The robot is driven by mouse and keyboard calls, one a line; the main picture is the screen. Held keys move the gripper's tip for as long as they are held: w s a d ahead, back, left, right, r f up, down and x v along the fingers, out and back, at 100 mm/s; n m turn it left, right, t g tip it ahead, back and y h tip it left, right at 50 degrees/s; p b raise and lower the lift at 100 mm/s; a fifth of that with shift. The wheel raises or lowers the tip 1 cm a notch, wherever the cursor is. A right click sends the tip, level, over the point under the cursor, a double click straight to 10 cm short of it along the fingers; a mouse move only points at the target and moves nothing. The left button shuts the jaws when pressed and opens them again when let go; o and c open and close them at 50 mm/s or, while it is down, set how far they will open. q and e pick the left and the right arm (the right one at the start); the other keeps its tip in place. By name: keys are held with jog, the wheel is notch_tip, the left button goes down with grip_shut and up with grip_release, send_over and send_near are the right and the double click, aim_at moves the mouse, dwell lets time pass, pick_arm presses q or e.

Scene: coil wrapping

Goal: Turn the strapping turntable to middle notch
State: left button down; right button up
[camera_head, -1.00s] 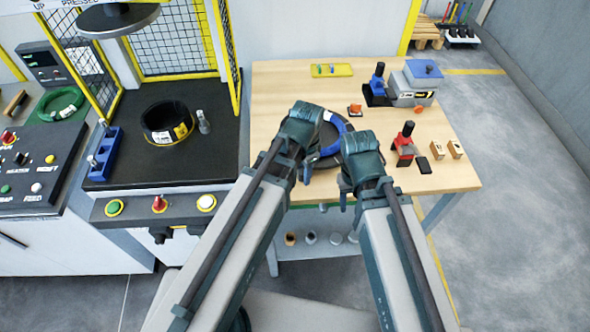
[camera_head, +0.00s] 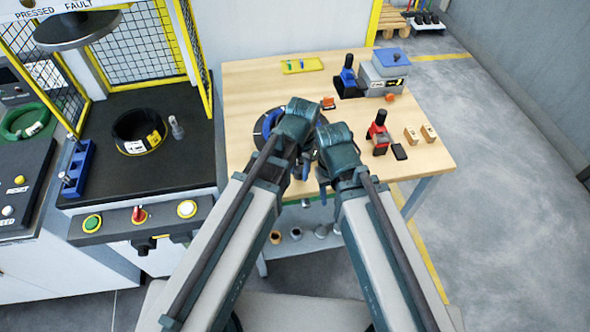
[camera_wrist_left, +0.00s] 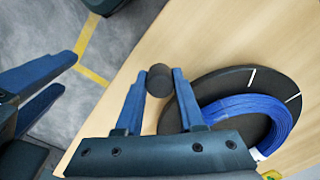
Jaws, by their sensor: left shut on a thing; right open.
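The turntable is a dark disc (camera_wrist_left: 238,88) with white marks near its rim and a blue coil (camera_wrist_left: 262,112) lying on it. In the head view the turntable (camera_head: 259,130) is mostly hidden behind my left gripper (camera_head: 302,170). In the left wrist view a dark round knob (camera_wrist_left: 159,82) stands at the disc's edge. My left gripper (camera_wrist_left: 158,74) is shut on this knob, one finger on each side. My right gripper (camera_head: 324,185) is open and empty, just right of the left one, near the table's front edge. Which notch the turntable sits at cannot be told.
A red-handled tool (camera_head: 380,135), a black block (camera_head: 399,152) and two small wooden blocks (camera_head: 411,135) stand to the right on the table (camera_head: 240,85). A blue-topped grey device (camera_head: 385,72) and a yellow tray (camera_head: 301,65) are behind.

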pick_arm(q)
jog(key=shift+w+d+r, duration=0.1)
jog(key=shift+w+d, duration=0.15)
jog(key=shift+d, duration=0.55)
jog(key=c, duration=1)
grip_release()
jog(key=o, duration=0.5)
jog(key=shift+d, duration=0.1)
jog(key=shift+s+a, duration=0.15)
jog(key=shift+a, duration=0.05)
jog(key=shift+r+p, duration=0.45)
notch_tip(320, 180, up, 13)
jog(key=p, duration=1.2)
jog(key=shift+f+p, duration=0.1)
jog(key=shift+p, duration=0.3)
